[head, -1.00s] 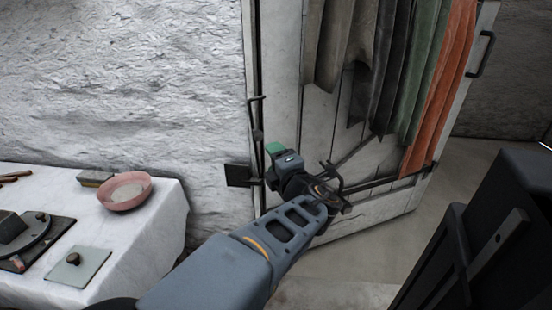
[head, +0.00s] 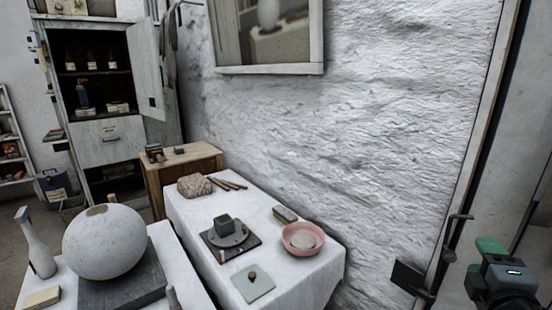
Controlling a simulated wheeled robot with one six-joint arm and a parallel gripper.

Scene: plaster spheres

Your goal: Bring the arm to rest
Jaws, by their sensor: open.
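My gripper (head: 492,248) shows only in part at the lower right edge of the head view, a dark body with a green piece and a small lit strip. It is open, and I see nothing held in it. The fingertips are hard to make out. The rest of my arm is outside the picture.
A white-covered table (head: 325,272) carries a pink bowl (head: 301,240), a turntable (head: 230,234) and tools. A large plaster sphere (head: 104,243) rests on a dark slab at the left. An open cabinet (head: 104,70) stands behind. A rough white wall (head: 400,120) fills the middle.

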